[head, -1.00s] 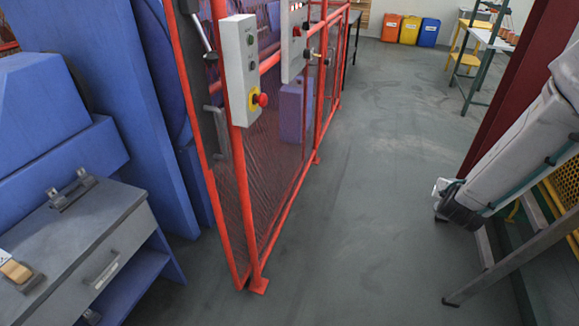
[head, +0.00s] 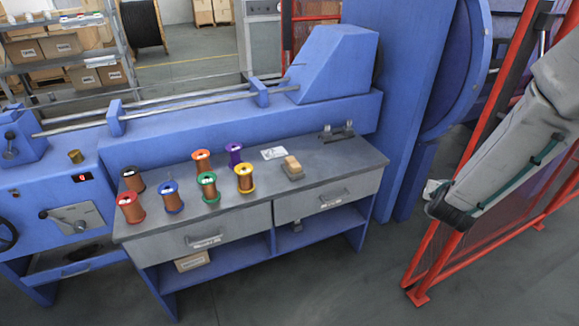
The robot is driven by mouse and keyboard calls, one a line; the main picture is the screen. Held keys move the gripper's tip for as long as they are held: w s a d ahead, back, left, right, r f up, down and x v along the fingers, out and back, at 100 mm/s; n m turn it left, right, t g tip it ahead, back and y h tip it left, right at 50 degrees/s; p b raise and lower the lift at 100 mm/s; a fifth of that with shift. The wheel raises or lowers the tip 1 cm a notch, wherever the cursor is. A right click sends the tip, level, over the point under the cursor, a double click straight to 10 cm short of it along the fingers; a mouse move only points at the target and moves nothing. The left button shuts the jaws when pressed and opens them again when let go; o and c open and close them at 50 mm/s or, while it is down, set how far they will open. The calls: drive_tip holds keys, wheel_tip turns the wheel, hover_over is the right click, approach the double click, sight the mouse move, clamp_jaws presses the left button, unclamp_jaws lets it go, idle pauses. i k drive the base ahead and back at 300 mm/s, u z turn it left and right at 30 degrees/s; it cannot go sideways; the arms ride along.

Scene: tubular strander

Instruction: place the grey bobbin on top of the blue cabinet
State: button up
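Several bobbins stand upright on the grey worktop (head: 325,160). Their flanges are dark (head: 132,179), red (head: 129,207), blue (head: 171,197), orange (head: 201,161), green (head: 207,185), yellow (head: 244,178) and purple (head: 234,154). None of these is clearly grey; I cannot pick out the grey bobbin. I see nothing that is surely the blue cabinet; the large blue body behind the bench is a machine (head: 230,120). My arm hangs at the right edge; its gripper fingers do not show, only a small pale part beside the dark joint.
The bench has grey drawers (head: 205,232) and a blue lower shelf holding a box. A wooden-handled block (head: 291,167), a white card (head: 274,153) and a metal clamp lie on top. A red mesh fence (head: 470,195) stands at right. Floor before the bench is clear.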

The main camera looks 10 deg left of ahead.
sight(341, 157)
drive_tip(key=u, duration=0.1)
drive_tip(key=i, duration=1.1)
